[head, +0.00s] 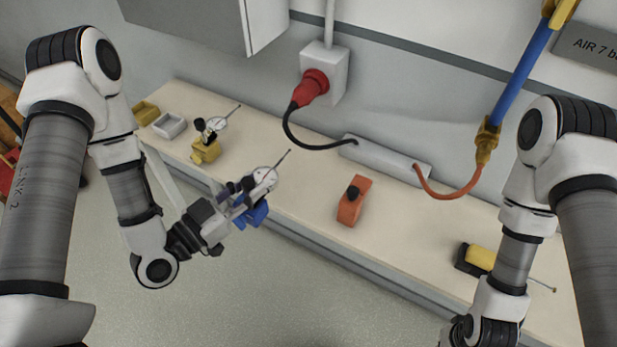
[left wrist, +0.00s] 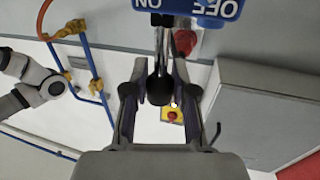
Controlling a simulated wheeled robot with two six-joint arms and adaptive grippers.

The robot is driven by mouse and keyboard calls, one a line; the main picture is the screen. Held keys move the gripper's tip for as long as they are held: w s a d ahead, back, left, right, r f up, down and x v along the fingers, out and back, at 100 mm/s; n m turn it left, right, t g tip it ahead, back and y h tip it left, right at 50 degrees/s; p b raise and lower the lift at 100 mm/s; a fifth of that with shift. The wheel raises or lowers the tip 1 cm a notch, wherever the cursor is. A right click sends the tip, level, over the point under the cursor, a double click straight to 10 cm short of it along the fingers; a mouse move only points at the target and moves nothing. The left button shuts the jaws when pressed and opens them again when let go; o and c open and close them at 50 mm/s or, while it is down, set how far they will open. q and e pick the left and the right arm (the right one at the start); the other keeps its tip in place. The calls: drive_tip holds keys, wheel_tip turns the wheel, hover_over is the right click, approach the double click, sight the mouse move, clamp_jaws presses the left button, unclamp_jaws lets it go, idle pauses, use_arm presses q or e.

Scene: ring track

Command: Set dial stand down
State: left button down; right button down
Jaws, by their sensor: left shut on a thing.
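My left gripper (head: 238,204) is shut on the dial stand with the blue base (head: 254,213). The stand's round white dial (head: 264,178) faces up, with a thin rod pointing to the upper right. In the head view the stand overlaps the bench's front edge; I cannot tell its height above the bench. A second dial stand with a yellow base (head: 205,152) stands on the bench to the left. My right gripper is out of view.
The bench (head: 300,190) has free room between the yellow stand and the orange block (head: 353,202). A grey power strip (head: 385,158) with cables lies at the back. A yellow and black object (head: 478,258) sits at right, partly behind my right arm. Small trays (head: 169,125) stand far left.

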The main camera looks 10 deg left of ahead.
sight(259, 179)
use_arm(q)
drive_tip(key=shift+b, duration=0.35)
drive_tip(key=w+b, duration=0.1)
drive_tip(key=b, duration=0.1)
drive_tip(key=w+f+b, duration=0.1)
drive_tip(key=w+b, duration=0.1)
drive_tip(key=b, duration=0.1)
drive_tip(key=w+b, duration=0.2)
drive_tip(key=shift+w+f+b, duration=0.25)
drive_tip(key=shift+f+b, duration=0.05)
drive_tip(key=shift+b, duration=0.05)
drive_tip(key=shift+w+r+p, duration=0.35)
drive_tip(key=shift+w+p, duration=0.2)
drive_tip(key=shift+w+r+p, duration=0.3)
drive_tip(key=shift+w+p, duration=0.2)
drive_tip(key=shift+w, duration=0.05)
drive_tip(key=w+f+p, duration=0.1)
drive_tip(key=w+f, duration=0.3)
drive_tip(key=w, duration=0.4)
drive_tip(key=shift+w+f+p, duration=0.2)
drive_tip(key=shift+f+p, duration=0.1)
drive_tip(key=shift+p, duration=0.1)
drive_tip(key=shift+f, duration=0.1)
drive_tip(key=c, duration=0.9)
unclamp_jaws()
drive_tip(key=shift+s, duration=0.1)
drive_tip(key=shift+c, duration=0.2)
